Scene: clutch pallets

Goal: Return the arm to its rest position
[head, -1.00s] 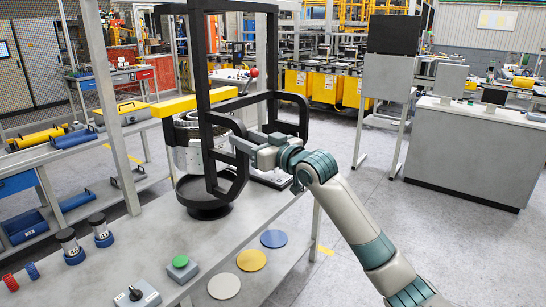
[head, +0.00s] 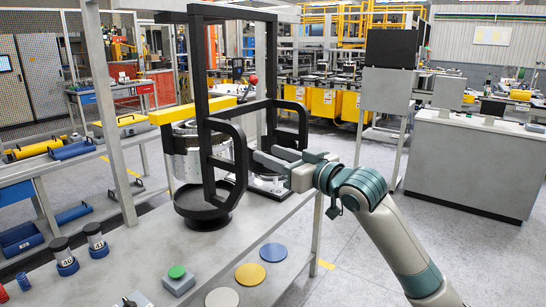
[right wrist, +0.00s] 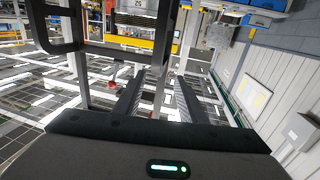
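My right gripper (head: 270,157) is at the right side of the black upright frame (head: 203,110), by its looped handle bars. Its two fingers point left in the head view and are apart. In the right wrist view the fingers (right wrist: 158,95) also stand apart with nothing held between them. A black bar of the frame (right wrist: 75,48) crosses the upper left there. My right arm reaches in from the lower right of the head view. My left gripper is not in view.
The frame stands on a grey bench (head: 190,250) with a silver cylinder (head: 186,150) behind it. A green button box (head: 178,278) and blue (head: 273,252), yellow (head: 250,274) and cream discs (head: 222,298) lie in front. Open floor (head: 365,235) is to the right.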

